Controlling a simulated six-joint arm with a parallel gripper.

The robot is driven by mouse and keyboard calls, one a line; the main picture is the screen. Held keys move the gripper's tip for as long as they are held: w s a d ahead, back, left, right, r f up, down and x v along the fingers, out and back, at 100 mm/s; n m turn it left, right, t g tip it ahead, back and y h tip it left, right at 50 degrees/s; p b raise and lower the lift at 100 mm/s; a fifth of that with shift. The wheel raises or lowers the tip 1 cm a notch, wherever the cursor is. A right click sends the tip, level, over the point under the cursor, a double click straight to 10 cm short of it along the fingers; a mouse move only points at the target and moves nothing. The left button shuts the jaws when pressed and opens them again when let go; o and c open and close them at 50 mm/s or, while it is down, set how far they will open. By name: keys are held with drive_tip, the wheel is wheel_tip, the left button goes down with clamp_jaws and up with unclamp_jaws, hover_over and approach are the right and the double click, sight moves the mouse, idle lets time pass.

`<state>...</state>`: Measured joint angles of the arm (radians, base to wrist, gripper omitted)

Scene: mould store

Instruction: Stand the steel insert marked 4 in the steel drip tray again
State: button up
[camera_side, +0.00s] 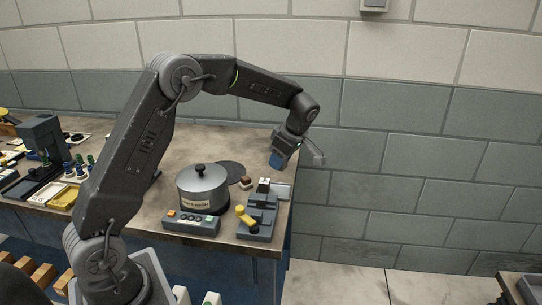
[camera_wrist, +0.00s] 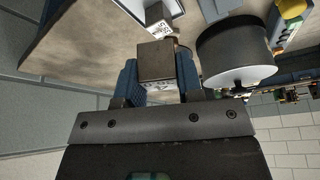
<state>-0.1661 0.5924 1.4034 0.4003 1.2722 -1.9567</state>
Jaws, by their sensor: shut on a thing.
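My gripper (camera_side: 283,158) is above the right end of the bench, its blue fingertips pointing down. In the wrist view my gripper (camera_wrist: 158,78) is shut on a brownish-grey steel insert (camera_wrist: 157,62) with a pale marked face. The mark is too foreshortened to read surely. In the side view the fingers hide this insert. The steel drip tray (camera_side: 282,191) is a pale flat tray at the bench's right edge; part of it shows in the wrist view (camera_wrist: 184,10). Another marked insert (camera_wrist: 160,19) stands at the tray; it also shows in the side view (camera_side: 264,184).
A dark lidded pot (camera_side: 203,190) stands left of the tray, with a button box (camera_side: 191,222) in front. A grey fixture with a yellow handle (camera_side: 258,218) stands before the tray. A small brown block (camera_side: 246,182) and dark disc (camera_side: 230,168) lie nearby. The bench ends just right of the tray.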

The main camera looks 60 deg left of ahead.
wheel_tip(320, 180, down, 3)
drive_tip(key=w+a+n+g+h, duration=0.1)
drive_tip(key=w+n, duration=0.1)
drive_tip(key=n, duration=0.2)
hover_over(278, 191)
drive_tip(key=d, duration=0.1)
drive_tip(key=shift+w+d+f, duration=0.1)
drive_tip(key=shift+w+f, duration=0.15)
drive_tip(key=shift+f, duration=1.05)
drive_tip(key=shift+w+f, duration=0.2)
drive_tip(key=shift+f, duration=1.05)
drive_tip(key=shift+f, duration=0.9)
drive_tip(key=o, duration=1)
drive_tip(key=shift+c, duration=0.2)
drive_tip(key=shift+r, duration=2.25)
drive_tip(key=shift+o, duration=0.3)
drive_tip(key=o, duration=0.5)
